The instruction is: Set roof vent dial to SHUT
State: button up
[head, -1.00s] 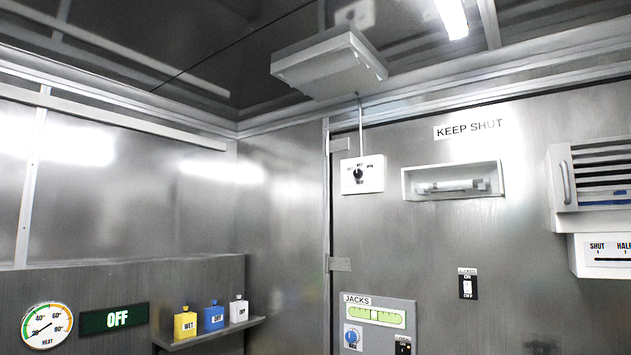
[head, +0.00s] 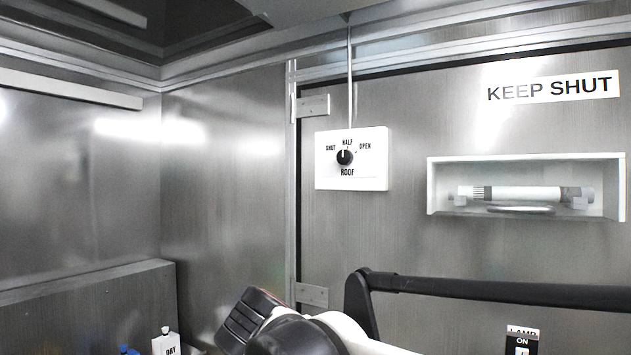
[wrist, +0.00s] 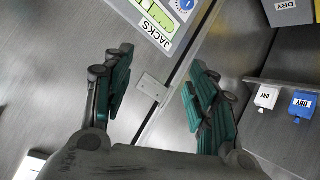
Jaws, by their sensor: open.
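The roof vent dial is a black knob (head: 345,157) on a white box (head: 351,180) marked ROOF, mounted on the metal door. SHUT is printed at its upper left, HALF above and OPEN at its upper right. Its white mark points about straight up, toward HALF. My gripper (wrist: 158,75) shows in the wrist view with its two green-padded fingers spread apart and nothing between them. The dial is not in the wrist view. In the head view parts of my arm show at the bottom, below the dial, but the fingers cannot be made out.
A white recess with a tube (head: 515,193) lies right of the dial, under a KEEP SHUT sign (head: 553,88). A LAMP switch (head: 521,344) is at the bottom right. The JACKS panel (wrist: 150,18) and small bottles (wrist: 302,105) appear around my gripper in the wrist view.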

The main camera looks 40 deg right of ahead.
jog(key=w+d+r+m+h+p, duration=0.15)
jog(key=r+p, duration=0.25)
jog(key=r, duration=0.5)
jog(key=w+d+r+m+h+p, duration=0.1)
jog(key=w+d+r+h+p, duration=0.15)
jog(key=r, duration=0.75)
jog(key=m+h+p, duration=0.3)
jog(key=h+p, duration=0.1)
jog(key=p, duration=0.3)
send_near(343, 158)
jog(key=shift+t, duration=0.3)
jog(key=p+x, duration=0.3)
jog(key=x, duration=0.5)
jog(key=shift+d+f, duration=0.1)
jog(key=shift+d, duration=0.2)
jog(key=shift+s, duration=0.1)
jog(key=c, duration=1.1)
